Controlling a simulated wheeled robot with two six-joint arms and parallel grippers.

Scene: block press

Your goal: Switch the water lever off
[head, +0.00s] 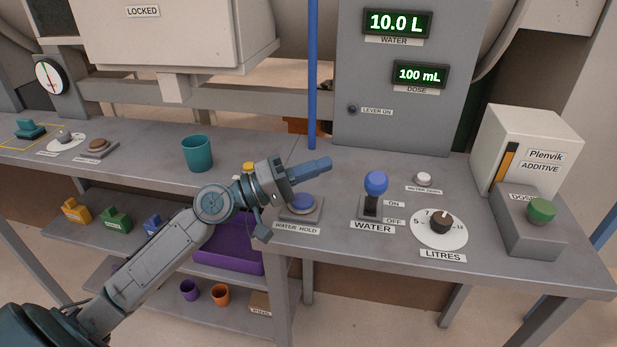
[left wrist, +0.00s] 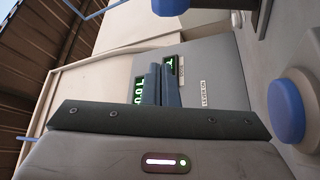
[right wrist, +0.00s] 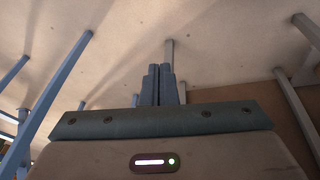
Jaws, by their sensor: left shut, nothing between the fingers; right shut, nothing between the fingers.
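The water lever (head: 376,183) has a blue ball on a short dark stem, between the ON and OFF labels and the WATER label. It stands up from its base; I cannot tell its exact tilt. A blue ball, probably the lever's, shows at the top edge of the left wrist view (left wrist: 170,6). My left gripper (head: 328,164) is shut and empty, above the blue WATER HOLD button (head: 302,204), pointing right, a little left of the lever and apart from it. My right gripper (right wrist: 158,68) is shut and empty, seen only in its wrist view, over the floor.
The LITRES dial (head: 440,222), a small white button (head: 424,179) and the additive box (head: 525,150) are right of the lever. A panel shows 10.0 L (head: 397,24) and 100 mL; its LEVER ON lamp (head: 352,109) looks dark. A blue post (head: 312,80) and teal cup (head: 198,154) stand left.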

